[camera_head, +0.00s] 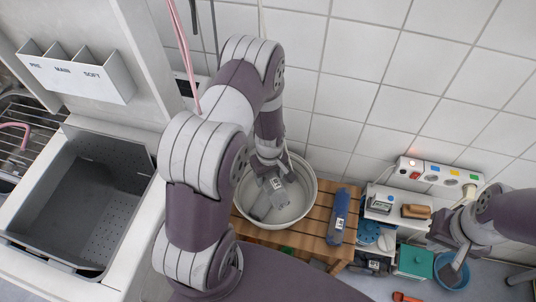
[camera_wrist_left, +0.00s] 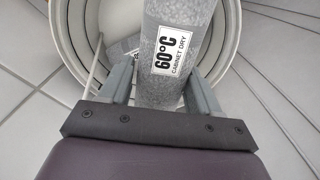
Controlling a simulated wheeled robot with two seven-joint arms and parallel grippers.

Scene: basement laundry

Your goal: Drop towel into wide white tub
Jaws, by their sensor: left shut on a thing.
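My left gripper (camera_head: 270,168) is shut on a grey rolled towel (camera_wrist_left: 178,45) with a white "60°C CABINET DRY" label. It holds the towel over the wide white tub (camera_head: 308,193), and the towel (camera_head: 278,185) hangs inside the rim's outline in the head view. The tub's rim (camera_wrist_left: 64,50) curves behind the towel in the left wrist view. Another grey piece (camera_head: 260,206) lies in the tub, partly hidden by the towel. My right gripper (camera_head: 440,240) is at the right near a blue bucket; its finger opening is unclear.
The tub stands on a slatted wooden bench (camera_head: 317,205) beside a blue rolled item with a label (camera_head: 340,215). A white shelf (camera_head: 400,198), a teal box (camera_head: 415,261) and a blue bucket (camera_head: 452,272) are to the right. A grey basin (camera_head: 85,205) is at the left.

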